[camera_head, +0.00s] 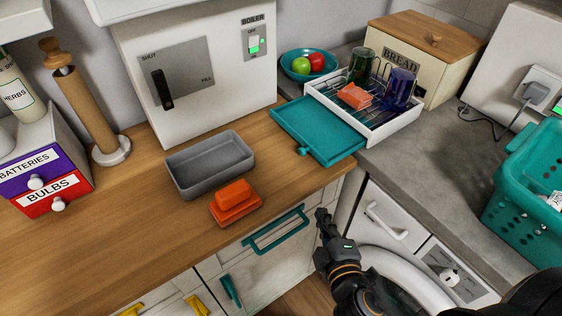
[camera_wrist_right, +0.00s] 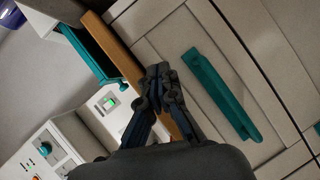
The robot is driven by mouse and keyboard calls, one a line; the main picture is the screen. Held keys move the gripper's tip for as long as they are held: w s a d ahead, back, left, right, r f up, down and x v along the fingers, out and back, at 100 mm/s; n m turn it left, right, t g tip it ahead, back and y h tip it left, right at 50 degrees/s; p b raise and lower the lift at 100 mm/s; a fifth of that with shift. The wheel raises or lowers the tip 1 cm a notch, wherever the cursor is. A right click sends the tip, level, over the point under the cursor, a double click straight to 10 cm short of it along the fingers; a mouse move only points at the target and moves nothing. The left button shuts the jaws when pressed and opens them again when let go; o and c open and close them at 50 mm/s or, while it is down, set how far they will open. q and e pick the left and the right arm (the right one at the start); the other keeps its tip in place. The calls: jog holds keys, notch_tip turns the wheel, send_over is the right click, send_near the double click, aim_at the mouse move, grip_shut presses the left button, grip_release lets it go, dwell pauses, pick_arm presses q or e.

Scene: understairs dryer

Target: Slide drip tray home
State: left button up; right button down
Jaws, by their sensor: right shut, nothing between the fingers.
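The teal drip tray (camera_head: 316,132) is pulled out from under the white dish rack (camera_head: 395,130). It lies over the wooden counter, with a small knob (camera_head: 304,151) on its near left edge. In the right wrist view, a teal tray edge (camera_wrist_right: 90,48) shows at upper left. My right gripper (camera_head: 322,215) is shut and empty, in front of the cabinet and below the counter edge, apart from the tray. Its closed fingers also show in the right wrist view (camera_wrist_right: 159,72). My left gripper is not in view.
The rack holds two glasses and an orange sponge (camera_head: 354,97). A grey tub (camera_head: 210,164) and an orange block on a dish (camera_head: 235,203) stand left of the tray. A teal cabinet handle (camera_head: 275,231) juts out left of my gripper. A teal basket (camera_head: 528,185) stands right.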

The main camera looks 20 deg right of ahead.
aim_at(300, 174)
jog(key=a+r+n+t+y, duration=0.3)
jog(key=a+r+n, duration=0.25)
jog(key=r, duration=0.25)
jog(key=shift+n, duration=0.35)
jog(key=w+p, duration=0.1)
jog(key=w, duration=0.2)
jog(key=w+p, duration=0.4)
jog(key=w, duration=0.1)
jog(key=shift+w+a+r, duration=0.15)
jog(key=shift+w+a, duration=0.15)
jog(key=d, duration=0.1)
jog(key=w+d, duration=0.1)
jog(key=d, duration=0.1)
jog(key=shift+w+f+p, duration=0.2)
jog(key=shift+w+p, duration=0.05)
jog(key=shift+p, duration=0.05)
jog(key=shift+w+d, duration=0.1)
jog(key=shift+d, duration=0.3)
